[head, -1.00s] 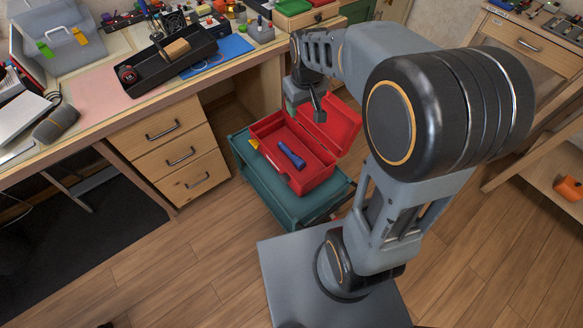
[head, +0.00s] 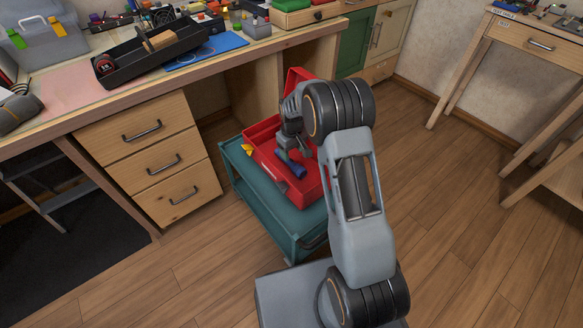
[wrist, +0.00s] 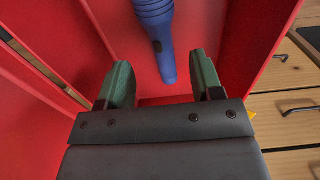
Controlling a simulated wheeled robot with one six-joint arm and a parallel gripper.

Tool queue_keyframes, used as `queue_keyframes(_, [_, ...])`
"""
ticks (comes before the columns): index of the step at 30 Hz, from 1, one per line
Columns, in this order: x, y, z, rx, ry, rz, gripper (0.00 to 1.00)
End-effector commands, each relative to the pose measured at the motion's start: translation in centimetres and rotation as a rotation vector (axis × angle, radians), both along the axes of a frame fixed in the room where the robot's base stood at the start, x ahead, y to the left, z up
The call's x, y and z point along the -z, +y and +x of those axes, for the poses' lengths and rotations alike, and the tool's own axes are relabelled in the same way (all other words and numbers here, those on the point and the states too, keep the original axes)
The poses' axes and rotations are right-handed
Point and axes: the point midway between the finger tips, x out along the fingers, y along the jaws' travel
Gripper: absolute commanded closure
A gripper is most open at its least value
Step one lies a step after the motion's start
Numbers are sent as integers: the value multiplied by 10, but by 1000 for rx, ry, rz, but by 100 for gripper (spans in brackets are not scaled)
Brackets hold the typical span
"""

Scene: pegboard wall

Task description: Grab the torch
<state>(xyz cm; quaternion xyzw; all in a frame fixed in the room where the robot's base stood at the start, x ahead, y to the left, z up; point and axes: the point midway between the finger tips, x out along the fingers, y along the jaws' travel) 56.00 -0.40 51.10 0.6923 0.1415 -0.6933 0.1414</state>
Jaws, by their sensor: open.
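The blue torch (head: 297,170) lies in the open red toolbox (head: 313,194), partly hidden by my gripper (head: 284,154) in the head view. In the wrist view the torch (wrist: 157,38) points its narrow end toward the gap between my fingers. My gripper (wrist: 161,78) is open, with one green-grey finger on each side of that gap. Nothing is held. The torch's far end is cut off by the top of the wrist view.
The toolbox stands on a teal cart (head: 250,178), beside a wooden workbench with drawers (head: 160,165). The toolbox walls rise close around my fingers. A yellow item (head: 247,149) sits at the toolbox's left side. Wooden floor (head: 440,230) is clear on the right.

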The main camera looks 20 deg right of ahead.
Motion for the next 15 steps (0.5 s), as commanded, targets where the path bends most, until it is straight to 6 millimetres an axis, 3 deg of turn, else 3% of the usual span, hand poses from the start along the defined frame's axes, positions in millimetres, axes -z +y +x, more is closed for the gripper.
queue_keyframes(3, [16,0,0,0,0,0,40])
queue_keyframes(15, [38,1,1,1,-1,0,40])
